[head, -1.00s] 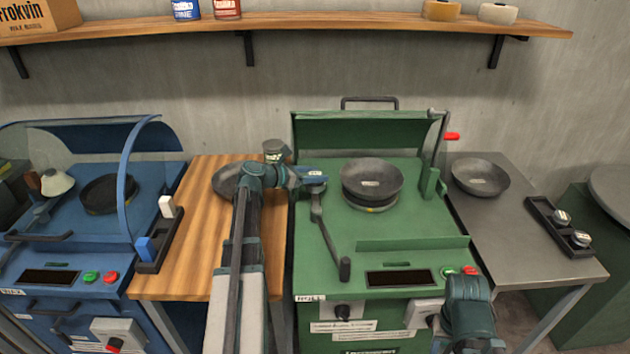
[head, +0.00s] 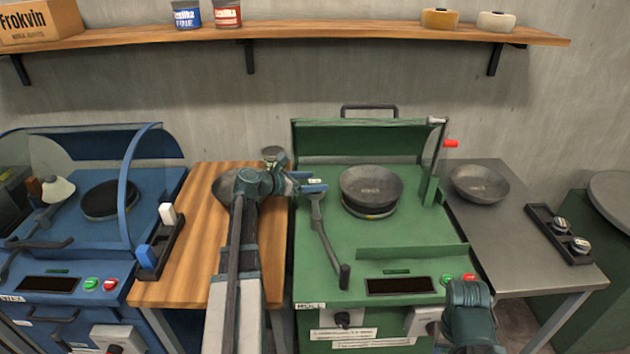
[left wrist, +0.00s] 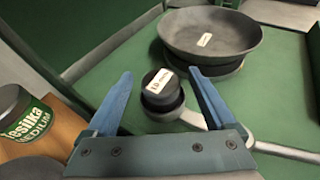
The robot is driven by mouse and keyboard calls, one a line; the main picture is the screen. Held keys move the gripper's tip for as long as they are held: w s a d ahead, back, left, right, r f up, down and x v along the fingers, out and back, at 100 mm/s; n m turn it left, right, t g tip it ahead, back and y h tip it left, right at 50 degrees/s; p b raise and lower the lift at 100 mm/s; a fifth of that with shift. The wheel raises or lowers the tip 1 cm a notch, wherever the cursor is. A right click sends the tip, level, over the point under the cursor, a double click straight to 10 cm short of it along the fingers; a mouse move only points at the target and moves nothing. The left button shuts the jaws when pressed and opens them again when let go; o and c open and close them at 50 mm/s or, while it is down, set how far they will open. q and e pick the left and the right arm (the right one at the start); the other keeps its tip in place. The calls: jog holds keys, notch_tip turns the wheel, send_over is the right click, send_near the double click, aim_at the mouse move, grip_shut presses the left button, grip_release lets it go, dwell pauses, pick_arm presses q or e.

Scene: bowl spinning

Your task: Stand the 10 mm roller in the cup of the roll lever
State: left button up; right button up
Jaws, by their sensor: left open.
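The 10 mm roller (left wrist: 162,86), a dark cylinder with a white label, stands in the round dark cup (left wrist: 165,108) at the end of the roll lever. In the head view the roll lever (head: 327,243) lies across the left of the green machine, its black handle toward the front; my gripper mostly hides the roller and cup there. My left gripper (head: 312,182) is open over the cup end. In the left wrist view its two blue fingers (left wrist: 160,76) are spread on either side of the roller, with visible gaps.
A dark bowl (head: 371,184) sits on the green machine's spindle, right of the cup. A second bowl (head: 479,183) and a black rack (head: 558,233) with rollers are on the grey table. A labelled tin (left wrist: 24,118) stands left on the wooden table (head: 192,230).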

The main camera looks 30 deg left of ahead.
pick_arm(q)
jog(key=p+v, duration=0.3)
jog(key=v, duration=0.8)
jog(key=shift+d, duration=0.1)
